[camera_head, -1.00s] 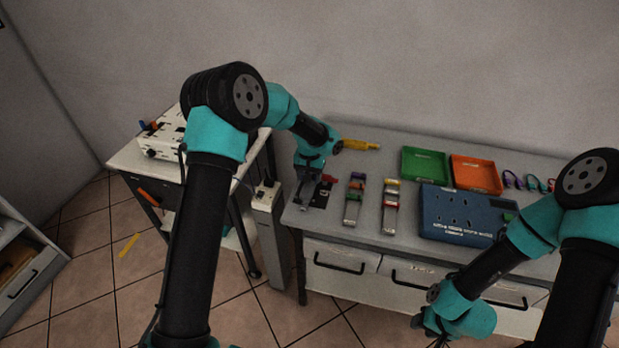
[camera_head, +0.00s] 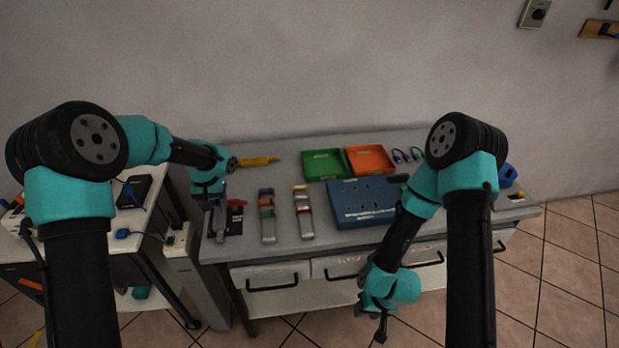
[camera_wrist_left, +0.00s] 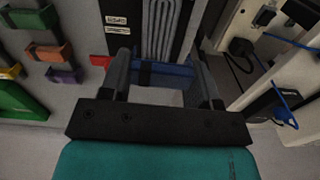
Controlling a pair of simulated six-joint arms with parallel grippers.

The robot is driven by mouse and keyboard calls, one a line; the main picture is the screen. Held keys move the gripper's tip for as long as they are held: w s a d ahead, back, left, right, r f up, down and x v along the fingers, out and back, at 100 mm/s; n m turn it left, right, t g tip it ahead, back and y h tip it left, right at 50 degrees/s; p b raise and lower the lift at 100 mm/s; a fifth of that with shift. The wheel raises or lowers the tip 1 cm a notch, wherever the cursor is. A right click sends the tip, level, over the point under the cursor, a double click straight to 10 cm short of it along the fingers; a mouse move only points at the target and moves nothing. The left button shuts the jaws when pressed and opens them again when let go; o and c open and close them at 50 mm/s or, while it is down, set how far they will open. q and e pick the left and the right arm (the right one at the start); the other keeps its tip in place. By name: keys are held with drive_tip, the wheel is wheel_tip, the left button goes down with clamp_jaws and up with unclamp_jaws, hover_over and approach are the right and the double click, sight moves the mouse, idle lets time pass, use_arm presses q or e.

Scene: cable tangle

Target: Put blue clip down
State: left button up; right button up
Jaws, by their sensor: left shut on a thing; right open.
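The blue clip (camera_wrist_left: 172,70) is a short blue bar between the two fingers of my left gripper (camera_wrist_left: 164,82) in the left wrist view. That gripper is shut on it. Just beyond it is a black holder with folded grey strands (camera_wrist_left: 162,25); I cannot tell whether the clip touches it. In the head view my left gripper (camera_head: 217,215) points down over the left end of the table, beside a black-and-red item (camera_head: 236,214), and the clip cannot be made out. My right gripper (camera_head: 381,330) is open and empty, low in front of the table.
Behind are a yellow tool (camera_head: 258,161), a green tray (camera_head: 325,164) and an orange tray (camera_head: 369,160). A blue board (camera_head: 362,205) lies right. A side cabinet (camera_head: 137,222) stands left.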

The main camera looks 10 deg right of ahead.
use_arm(q)
drive_tip(key=s+r+m, duration=0.2)
drive_tip(key=s+r, duration=0.4)
drive_tip(key=s, duration=0.1)
drive_tip(key=shift+s+a+m, duration=0.15)
drive_tip(key=shift+a+m, duration=0.25)
